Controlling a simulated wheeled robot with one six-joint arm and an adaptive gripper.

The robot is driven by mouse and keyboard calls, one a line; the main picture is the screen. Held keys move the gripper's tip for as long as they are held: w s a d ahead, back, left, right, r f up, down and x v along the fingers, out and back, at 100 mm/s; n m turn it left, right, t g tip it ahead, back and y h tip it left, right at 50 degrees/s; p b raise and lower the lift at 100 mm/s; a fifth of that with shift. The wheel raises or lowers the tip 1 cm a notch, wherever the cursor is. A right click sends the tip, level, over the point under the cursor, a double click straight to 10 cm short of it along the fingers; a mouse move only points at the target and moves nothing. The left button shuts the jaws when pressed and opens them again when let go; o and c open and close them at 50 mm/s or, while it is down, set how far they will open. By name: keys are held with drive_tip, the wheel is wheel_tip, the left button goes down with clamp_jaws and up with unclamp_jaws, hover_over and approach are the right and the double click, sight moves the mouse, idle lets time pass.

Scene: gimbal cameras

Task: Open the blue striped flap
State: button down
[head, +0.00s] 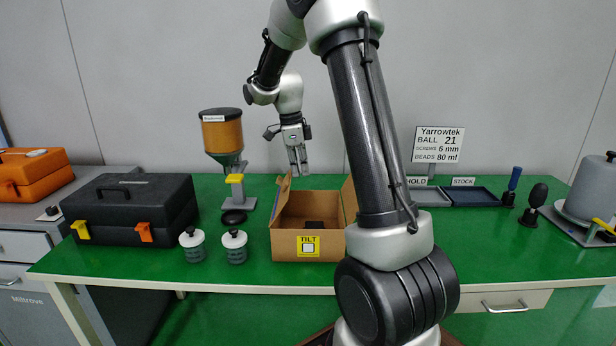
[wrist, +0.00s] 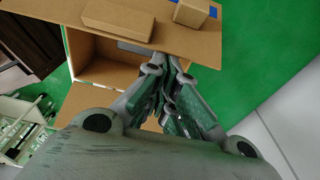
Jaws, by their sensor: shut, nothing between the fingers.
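An open cardboard box (head: 286,240) stands on the green bench, with a yellow TILT label (head: 308,246) on its front. One flap stands up at its left (head: 282,197) and another at its right (head: 349,200). In the wrist view a cardboard panel (wrist: 55,18) crosses the top of the picture, with small blue patches (wrist: 224,5) at the upper edge; whether this is the blue striped flap I cannot tell. My gripper (head: 298,172) is shut and empty, pointing down above the back of the box. In the wrist view its fingertips (wrist: 168,62) overlap the panel's edge; contact is unclear.
Trays (head: 470,196) and a sign (head: 438,144) are at the right. My arm hides part of the bench right of the box.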

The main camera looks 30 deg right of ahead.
drive_tip(key=a, duration=0.1)
drive_tip(key=w+a+r+g+h, duration=0.1)
drive_tip(key=w+a+h, duration=0.1)
drive_tip(key=shift+w+r+g, duration=0.1)
drive_tip(key=shift+r+g, duration=0.2)
drive_tip(key=shift+r, duration=0.05)
drive_tip(key=shift+w+a+r, duration=0.15)
drive_tip(key=shift+w+a, duration=0.4)
drive_tip(key=shift+a, duration=0.3)
drive_tip(key=shift+w+a+r, duration=0.15)
drive_tip(key=shift+w+a, duration=0.35)
drive_tip(key=shift+a, duration=0.3)
drive_tip(key=shift+r, duration=0.15)
drive_tip(key=v, duration=1.3)
drive_tip(key=shift+s+r, duration=0.2)
